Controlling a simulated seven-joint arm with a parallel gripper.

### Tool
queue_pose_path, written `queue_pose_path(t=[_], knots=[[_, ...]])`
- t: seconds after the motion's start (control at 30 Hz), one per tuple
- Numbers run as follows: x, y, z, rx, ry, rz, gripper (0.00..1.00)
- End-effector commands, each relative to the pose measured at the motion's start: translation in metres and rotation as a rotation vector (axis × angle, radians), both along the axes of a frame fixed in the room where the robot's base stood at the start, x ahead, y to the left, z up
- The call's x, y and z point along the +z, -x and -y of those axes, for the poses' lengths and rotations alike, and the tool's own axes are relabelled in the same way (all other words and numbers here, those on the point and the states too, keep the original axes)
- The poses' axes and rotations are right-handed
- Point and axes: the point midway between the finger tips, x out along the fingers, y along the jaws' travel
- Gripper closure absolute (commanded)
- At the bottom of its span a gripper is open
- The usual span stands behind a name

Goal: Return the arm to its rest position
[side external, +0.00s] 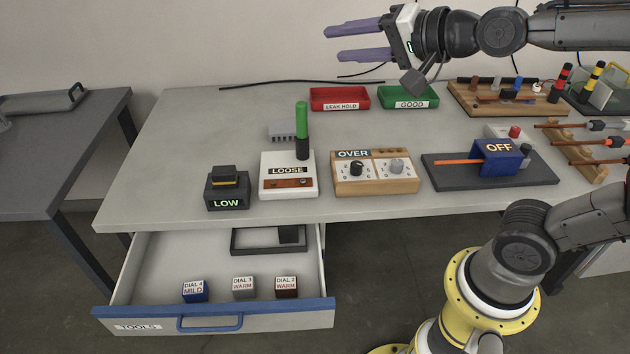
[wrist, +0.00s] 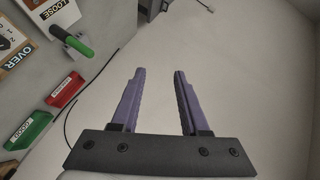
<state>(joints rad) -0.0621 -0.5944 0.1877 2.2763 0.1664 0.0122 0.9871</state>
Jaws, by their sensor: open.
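My gripper (side external: 358,42) is raised above the back of the table in the side external view, its purple fingers pointing left. In the wrist view my gripper (wrist: 158,100) shows two purple fingers spread apart with nothing between them. It is open, empty and clear of the table (side external: 170,145). The arm reaches in from the right at the top of the side view.
Red LEAK HOLD (side external: 340,98) and green GOOD (side external: 408,97) trays sit below my gripper. LOOSE (side external: 288,175), OVER (side external: 375,172), LOW (side external: 227,188) and OFF (side external: 498,155) devices stand in front. The TOOLS drawer (side external: 215,312) is open, with three labelled cubes (side external: 243,287).

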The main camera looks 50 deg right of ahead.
Motion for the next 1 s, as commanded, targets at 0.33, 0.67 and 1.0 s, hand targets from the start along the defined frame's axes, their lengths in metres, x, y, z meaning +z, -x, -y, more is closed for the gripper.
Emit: queue_pose_path(t=[0.33,0.67,1.0], knots=[[-0.105,0.141,0.019,0.411,0.706,-0.482,0.55],[-0.137,0.182,0.022,0.700,0.924,-0.651,0.55],[-0.137,0.181,0.022,0.700,0.926,-0.648,0.55]])
